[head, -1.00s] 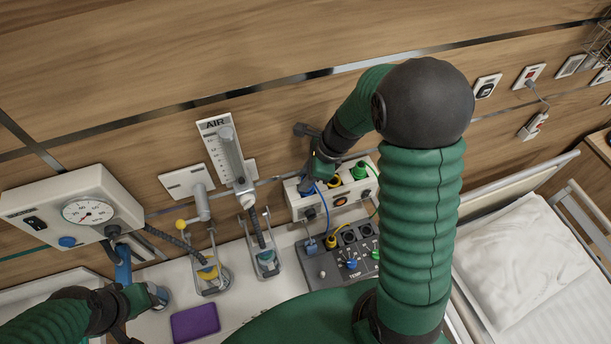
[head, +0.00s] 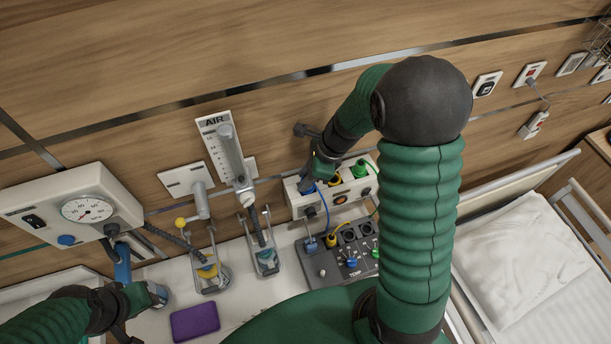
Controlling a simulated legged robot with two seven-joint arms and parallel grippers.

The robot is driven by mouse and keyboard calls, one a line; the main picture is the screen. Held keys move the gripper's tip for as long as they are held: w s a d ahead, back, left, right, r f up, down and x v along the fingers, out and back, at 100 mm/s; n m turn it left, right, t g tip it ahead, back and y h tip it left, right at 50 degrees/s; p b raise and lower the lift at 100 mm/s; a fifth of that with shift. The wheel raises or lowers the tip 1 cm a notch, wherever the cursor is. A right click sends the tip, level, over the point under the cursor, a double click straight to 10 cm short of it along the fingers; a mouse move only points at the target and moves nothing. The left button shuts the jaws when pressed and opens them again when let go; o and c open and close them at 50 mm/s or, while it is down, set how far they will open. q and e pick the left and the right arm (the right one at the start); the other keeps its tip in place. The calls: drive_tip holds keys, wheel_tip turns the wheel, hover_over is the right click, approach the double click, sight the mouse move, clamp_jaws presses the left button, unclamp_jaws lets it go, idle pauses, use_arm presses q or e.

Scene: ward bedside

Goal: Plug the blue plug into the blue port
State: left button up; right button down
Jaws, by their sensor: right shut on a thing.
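My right gripper (head: 311,181) is at the left end of the upper face of a white port box (head: 299,208). It is shut on the blue plug, which is mostly hidden by the fingers. A blue cable (head: 327,208) runs from there down to a blue connector (head: 311,243) on the grey panel below. The blue port is not visible; the gripper covers that end of the box, so I cannot tell how deep the plug sits. My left gripper (head: 146,297) is at the lower left, and its jaws are unclear.
A yellow plug (head: 334,180) and a green plug (head: 360,168) are on the same box. The grey control panel (head: 325,270) stands in front. Flowmeter (head: 229,158), gauge unit (head: 75,208) and purple box (head: 195,321) lie left. My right arm hides the area right of the box.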

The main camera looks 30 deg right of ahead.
drive_tip(key=shift+f, duration=0.15)
idle(0.5)
drive_tip(key=c, duration=1)
unclamp_jaws()
